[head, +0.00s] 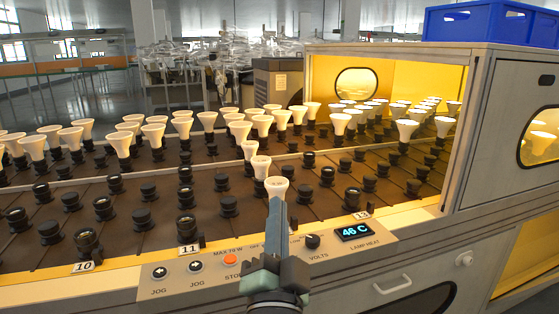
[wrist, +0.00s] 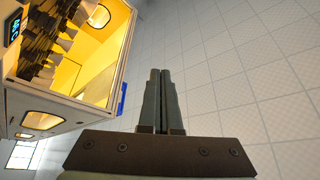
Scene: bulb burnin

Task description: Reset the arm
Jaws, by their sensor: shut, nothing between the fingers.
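My gripper (head: 276,188) shows at the lower middle of the head view, raised in front of the control panel, its tip overlapping a white bulb in the picture. In the wrist view my gripper (wrist: 160,72) has its two fingers side by side, shut and empty. They point toward pale wall or ceiling tiles, with nothing near the tips.
A burn-in bench with dark sockets (head: 142,217) and several white bulbs (head: 261,163) spans the head view. A lit yellow chamber (head: 450,88) stands right, with a blue crate (head: 480,22) on top. The control panel (head: 210,277) has knobs and a "46 C" display (head: 354,232).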

